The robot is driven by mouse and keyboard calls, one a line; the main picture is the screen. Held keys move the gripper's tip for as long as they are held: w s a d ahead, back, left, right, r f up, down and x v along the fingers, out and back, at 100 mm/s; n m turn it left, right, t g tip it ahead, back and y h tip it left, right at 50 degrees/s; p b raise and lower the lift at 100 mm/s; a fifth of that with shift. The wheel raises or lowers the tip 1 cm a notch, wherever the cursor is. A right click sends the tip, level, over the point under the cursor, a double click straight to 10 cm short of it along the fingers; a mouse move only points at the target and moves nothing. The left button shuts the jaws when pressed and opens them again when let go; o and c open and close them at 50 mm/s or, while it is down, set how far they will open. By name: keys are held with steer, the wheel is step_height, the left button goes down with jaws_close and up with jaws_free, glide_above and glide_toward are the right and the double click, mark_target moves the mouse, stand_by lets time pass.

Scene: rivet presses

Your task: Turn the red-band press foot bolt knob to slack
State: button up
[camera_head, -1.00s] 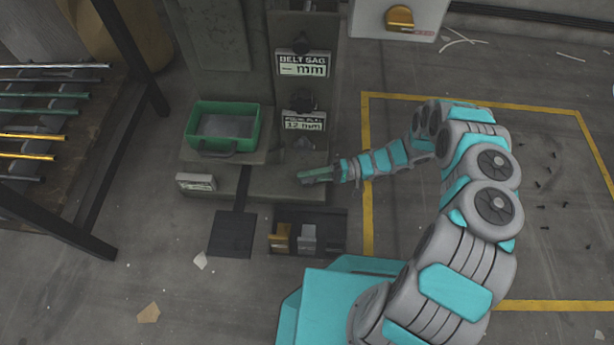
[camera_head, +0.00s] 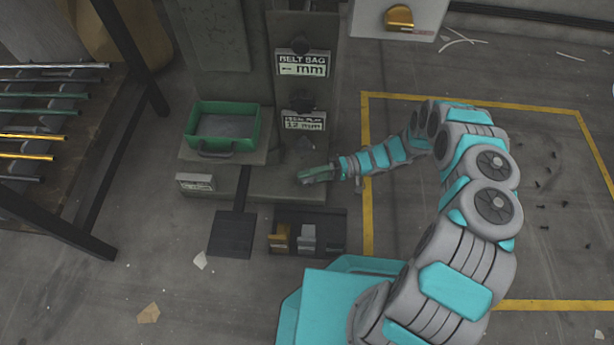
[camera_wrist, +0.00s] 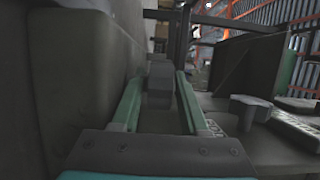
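My gripper (camera_wrist: 160,92) has two green fingers set apart, with a dark grey knob-like part (camera_wrist: 160,84) between them in the wrist view. Narrow gaps seem to show on both sides, and firm contact cannot be made out. In the head view my gripper (camera_head: 303,177) is low at the foot of the grey press (camera_head: 240,88), by the right end of its base. It hides the knob there. No red band can be made out on the press.
A green tray (camera_head: 255,130) sits on the press ledge. A dark box with gold and grey blocks (camera_head: 336,243) and a dark floor plate (camera_head: 232,234) lie in front. A rod rack (camera_head: 88,228) stands left. In the wrist view a grey wall (camera_wrist: 70,75) is close at left.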

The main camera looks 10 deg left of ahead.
steer(key=v, duration=0.7)
steer(key=shift+w+d, duration=0.2)
steer(key=shift+d, duration=0.2)
steer(key=shift+o, duration=0.2)
